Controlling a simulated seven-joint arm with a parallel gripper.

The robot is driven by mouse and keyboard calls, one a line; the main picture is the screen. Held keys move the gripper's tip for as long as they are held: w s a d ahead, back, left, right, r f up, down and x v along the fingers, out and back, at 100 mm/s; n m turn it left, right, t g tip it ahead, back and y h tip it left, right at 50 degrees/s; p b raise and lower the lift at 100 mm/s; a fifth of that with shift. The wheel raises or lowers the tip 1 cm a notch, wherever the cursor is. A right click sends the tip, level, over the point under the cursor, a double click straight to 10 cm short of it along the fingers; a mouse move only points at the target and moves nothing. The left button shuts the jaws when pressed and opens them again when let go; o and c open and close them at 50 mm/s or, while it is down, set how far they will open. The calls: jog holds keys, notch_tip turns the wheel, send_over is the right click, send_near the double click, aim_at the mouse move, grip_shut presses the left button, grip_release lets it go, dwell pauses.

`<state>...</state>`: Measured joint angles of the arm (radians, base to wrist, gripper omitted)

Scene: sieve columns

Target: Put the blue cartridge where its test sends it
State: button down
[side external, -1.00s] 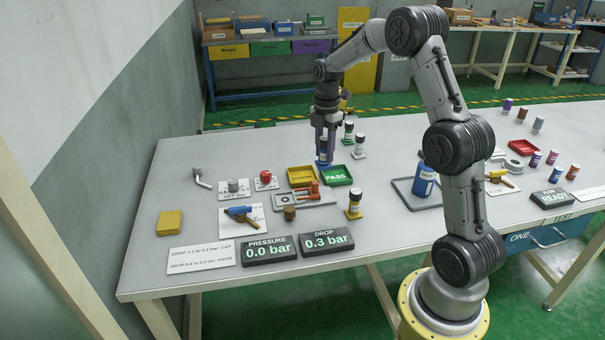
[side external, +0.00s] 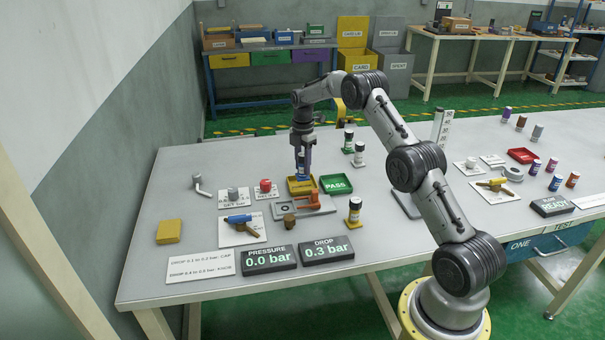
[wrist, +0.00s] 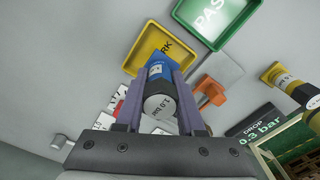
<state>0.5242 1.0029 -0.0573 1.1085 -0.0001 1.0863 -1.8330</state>
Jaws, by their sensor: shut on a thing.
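My gripper (side external: 303,170) is shut on the blue cartridge (wrist: 160,67), which is upright with a dark end marked "1.0 bar" in the wrist view. The cartridge is at the yellow tray (side external: 293,191), over or just inside it; I cannot tell if it touches the floor. The yellow tray also shows in the wrist view (wrist: 143,52), its label ending in "RK". The green PASS tray (side external: 336,184) stands just to its right, and looks empty. The DROP display (side external: 326,250) reads 0.3 bar and the PRESSURE display (side external: 269,257) reads 0.0 bar.
A grey fixture with an orange clamp (side external: 314,200) stands just in front of the trays. A black-and-yellow cartridge (side external: 354,212) is to its right. White-and-dark cartridges (side external: 359,154) stand behind.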

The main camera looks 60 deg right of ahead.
aim_at(302, 173)
jog(key=shift+w+d+f, duration=0.1)
jog(key=shift+w+f, duration=0.05)
jog(key=shift+f, duration=1.55)
jog(key=shift+f, duration=0.2)
jog(key=c, duration=0.5)
grip_release()
jog(key=shift+r, duration=0.1)
